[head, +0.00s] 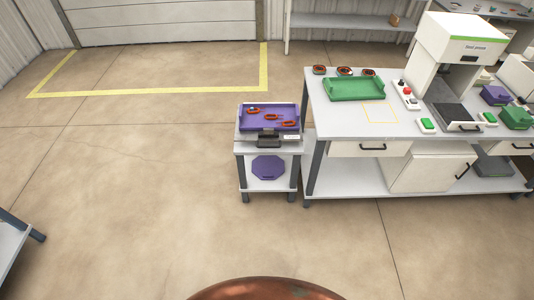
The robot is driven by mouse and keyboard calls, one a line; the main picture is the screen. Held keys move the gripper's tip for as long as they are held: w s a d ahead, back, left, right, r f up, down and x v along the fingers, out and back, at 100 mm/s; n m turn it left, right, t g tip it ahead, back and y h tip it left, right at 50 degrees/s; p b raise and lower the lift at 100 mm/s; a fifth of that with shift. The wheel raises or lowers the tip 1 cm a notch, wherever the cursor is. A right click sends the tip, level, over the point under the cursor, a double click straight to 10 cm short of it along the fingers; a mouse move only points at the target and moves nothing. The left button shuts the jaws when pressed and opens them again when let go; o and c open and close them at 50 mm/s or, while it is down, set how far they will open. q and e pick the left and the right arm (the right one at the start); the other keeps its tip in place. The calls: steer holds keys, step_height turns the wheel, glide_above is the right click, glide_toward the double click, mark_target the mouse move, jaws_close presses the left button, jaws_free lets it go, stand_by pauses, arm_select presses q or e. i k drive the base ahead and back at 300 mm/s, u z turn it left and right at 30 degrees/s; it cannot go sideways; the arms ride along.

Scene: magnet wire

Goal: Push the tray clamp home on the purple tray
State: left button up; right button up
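The purple tray (248,122) lies on top of a small grey stand at the centre. Several reddish-orange coil-like pieces lie in it. A dark, handle-like part (268,141) is at the front edge of the stand, just below the tray's near rim; it looks like the tray clamp. It is too small to tell whether it is fully in or partly out. Neither of my grippers shows in the head view.
The small stand (242,148) has a purple octagonal piece (267,167) on its lower shelf. A workbench (325,115) stands close on its right, with a green tray (355,88), a red button box (406,92) and a white machine (455,50). Open floor (120,190) lies left and in front.

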mark_target(268, 132)
steer(key=u, duration=0.15)
steer(key=k, duration=0.35)
steer(key=z, duration=1)
steer(key=i, duration=1.55)
steer(key=u, duration=0.6)
